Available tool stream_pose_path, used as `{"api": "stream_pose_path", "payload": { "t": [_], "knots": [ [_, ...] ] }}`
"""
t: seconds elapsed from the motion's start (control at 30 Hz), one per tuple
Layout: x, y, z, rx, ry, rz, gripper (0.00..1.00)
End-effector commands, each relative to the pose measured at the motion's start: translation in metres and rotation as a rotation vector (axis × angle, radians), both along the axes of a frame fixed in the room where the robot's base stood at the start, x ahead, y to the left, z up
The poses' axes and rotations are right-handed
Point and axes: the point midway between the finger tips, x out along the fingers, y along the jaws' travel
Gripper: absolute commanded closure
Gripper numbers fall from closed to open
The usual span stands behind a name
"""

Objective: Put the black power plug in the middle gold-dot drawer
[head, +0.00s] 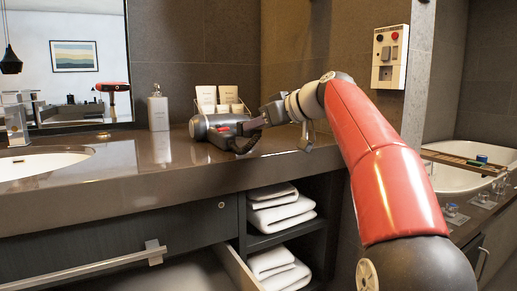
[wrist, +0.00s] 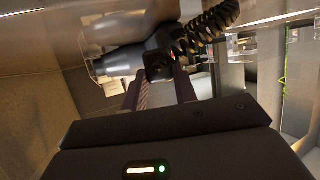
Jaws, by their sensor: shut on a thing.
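The black power plug (wrist: 158,66) is between the fingertips of my gripper (wrist: 162,92) in the wrist view, with a thick coiled black cord (wrist: 205,30) at its upper right. In the head view my gripper (head: 243,129) is low over the counter, beside a grey hair dryer (head: 205,128); the plug cannot be told apart there from the dark fingers and cord. A dark drawer front (head: 120,236) with a gold dot (head: 221,204) is under the counter. An open drawer (head: 240,268) shows below it, its light interior partly visible and its lower part cut off by the frame.
A long metal handle (head: 90,270) crosses the lower left. Shelves with folded white towels (head: 282,215) are right of the drawers. A bottle (head: 158,110) and small cartons (head: 217,98) stand along the back wall. The sink (head: 40,164) is at left; the front counter is clear.

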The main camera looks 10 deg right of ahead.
Motion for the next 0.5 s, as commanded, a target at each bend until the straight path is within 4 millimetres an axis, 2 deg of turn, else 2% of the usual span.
{"api": "stream_pose_path", "payload": {
  "t": [0.2, 0.5],
  "knots": [
    [0.0, 0.0, -0.033, 0.0, 0.002, -0.002, 1.0],
    [0.0, 0.0, -0.037, 0.0, 0.0, -0.001, 1.0]
  ]
}}
